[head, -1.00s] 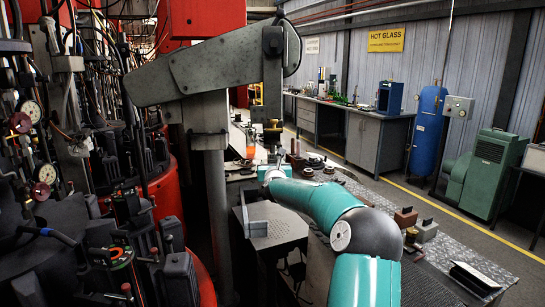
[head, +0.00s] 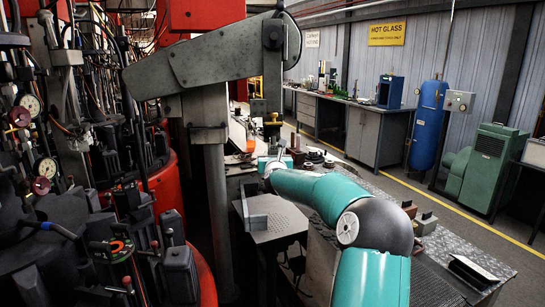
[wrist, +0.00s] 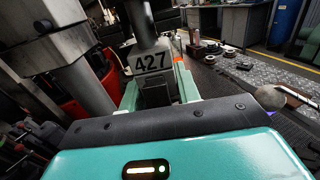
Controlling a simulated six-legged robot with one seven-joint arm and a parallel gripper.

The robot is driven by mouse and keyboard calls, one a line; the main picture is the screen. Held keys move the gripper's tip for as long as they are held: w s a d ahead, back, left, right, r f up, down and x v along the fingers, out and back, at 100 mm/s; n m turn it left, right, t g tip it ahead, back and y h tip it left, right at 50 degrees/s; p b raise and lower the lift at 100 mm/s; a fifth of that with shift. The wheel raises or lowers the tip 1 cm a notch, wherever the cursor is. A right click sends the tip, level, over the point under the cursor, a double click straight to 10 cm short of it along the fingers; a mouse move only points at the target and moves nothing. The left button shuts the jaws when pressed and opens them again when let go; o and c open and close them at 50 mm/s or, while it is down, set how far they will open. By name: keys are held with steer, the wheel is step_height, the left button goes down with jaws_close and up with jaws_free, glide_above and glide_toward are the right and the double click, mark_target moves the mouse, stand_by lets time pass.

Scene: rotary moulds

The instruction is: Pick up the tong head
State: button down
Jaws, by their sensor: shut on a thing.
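The tong head (wrist: 152,62), a grey metal piece with a plate marked 427, is in the upper middle of the wrist view. My gripper (wrist: 157,80) has its pale green fingers on either side of it and is shut on it. The gripper's teal body fills the bottom of that view. A dark gap shows under the plate, and the lower part of the tong head is hard to make out. In the head view my teal arm reaches forward to the bench, and the gripper end is small and partly hidden there.
A grey column (head: 212,190) with a big metal arm above it stands just left of my arm. The red mould machine (head: 170,190) fills the left. Small blocks (head: 425,223) stand on the bench at right.

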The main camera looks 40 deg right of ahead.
steer(key=v, duration=1.6)
